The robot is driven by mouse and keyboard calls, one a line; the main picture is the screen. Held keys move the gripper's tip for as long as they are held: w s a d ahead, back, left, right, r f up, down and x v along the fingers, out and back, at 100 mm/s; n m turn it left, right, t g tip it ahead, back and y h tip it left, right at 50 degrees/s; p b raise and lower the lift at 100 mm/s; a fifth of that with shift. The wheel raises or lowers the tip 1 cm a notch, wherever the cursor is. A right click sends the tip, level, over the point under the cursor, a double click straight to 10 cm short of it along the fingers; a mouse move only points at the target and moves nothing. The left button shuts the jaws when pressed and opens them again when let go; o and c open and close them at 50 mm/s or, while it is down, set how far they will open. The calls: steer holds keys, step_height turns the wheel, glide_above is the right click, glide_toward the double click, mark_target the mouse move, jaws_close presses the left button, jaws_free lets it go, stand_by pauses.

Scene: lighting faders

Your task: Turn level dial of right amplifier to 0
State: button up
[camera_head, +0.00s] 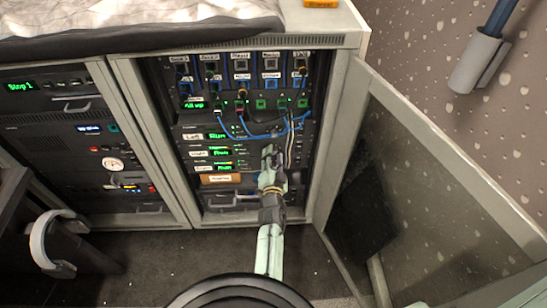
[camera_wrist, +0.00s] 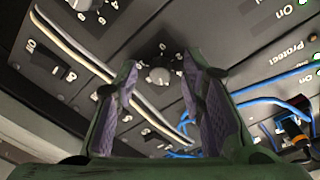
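The amplifiers sit in the open right rack in the head view. The right amplifier (camera_head: 218,153) has a label reading Right and a green display. My gripper (camera_head: 270,152) is at the right side of these panels and hides the dials there. In the wrist view a dark round level dial (camera_wrist: 157,75) with a number scale shows between my gripper's two fingertips (camera_wrist: 160,62). The fingers are apart, one on each side of the dial. I cannot tell whether they touch it, or read its pointer clearly. I cannot tell from the wrist view which amplifier it belongs to.
White cables (camera_wrist: 85,50) run close to the left finger, and blue cables (camera_wrist: 265,100) pass on the right. Blue patch cables (camera_head: 250,135) hang above my gripper. The rack's glass door (camera_head: 430,190) stands open on the right. A second rack (camera_head: 85,130) is at left.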

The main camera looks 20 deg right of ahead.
steer(key=shift+c, duration=0.3)
jaws_close()
stand_by(0.4)
